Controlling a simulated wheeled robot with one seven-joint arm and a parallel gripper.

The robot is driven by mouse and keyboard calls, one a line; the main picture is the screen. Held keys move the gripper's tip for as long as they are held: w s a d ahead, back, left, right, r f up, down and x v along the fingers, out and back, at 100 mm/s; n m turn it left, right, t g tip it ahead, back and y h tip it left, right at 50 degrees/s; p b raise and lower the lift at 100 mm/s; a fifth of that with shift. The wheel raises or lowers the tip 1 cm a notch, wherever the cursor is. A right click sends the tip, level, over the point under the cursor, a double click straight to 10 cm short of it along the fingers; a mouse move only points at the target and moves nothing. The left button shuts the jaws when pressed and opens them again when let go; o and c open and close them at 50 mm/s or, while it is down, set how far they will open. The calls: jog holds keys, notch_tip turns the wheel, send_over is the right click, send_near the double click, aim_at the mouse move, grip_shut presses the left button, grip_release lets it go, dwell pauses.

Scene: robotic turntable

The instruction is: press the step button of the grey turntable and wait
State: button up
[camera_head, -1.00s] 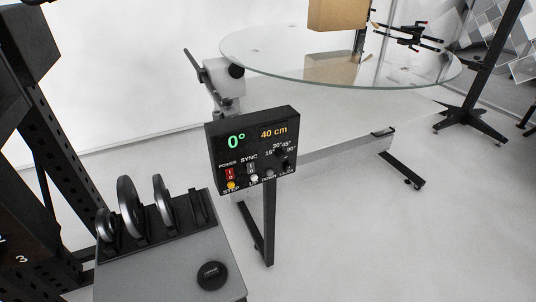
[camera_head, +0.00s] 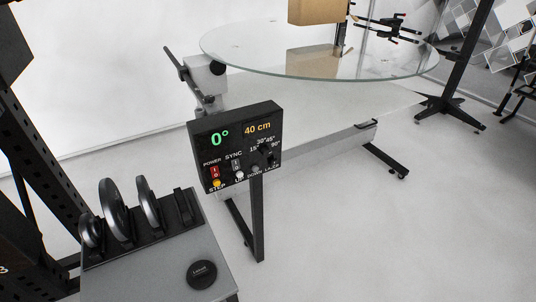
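The turntable's control panel (camera_head: 236,147) is a black box on a dark post in the middle of the head view. Its display reads 0° in green and 40 cm in orange. The yellow step button (camera_head: 217,183) is at the panel's lower left, under the red power switch (camera_head: 214,172). The turntable (camera_head: 300,70) has a round glass top on a grey frame, with a cardboard box (camera_head: 318,11) on it. My gripper is not in view.
A grey cabinet (camera_head: 157,262) with several upright discs in a black rack and a round black lens cap (camera_head: 202,274) stands at the lower left. A black perforated upright (camera_head: 37,170) is at the left edge.

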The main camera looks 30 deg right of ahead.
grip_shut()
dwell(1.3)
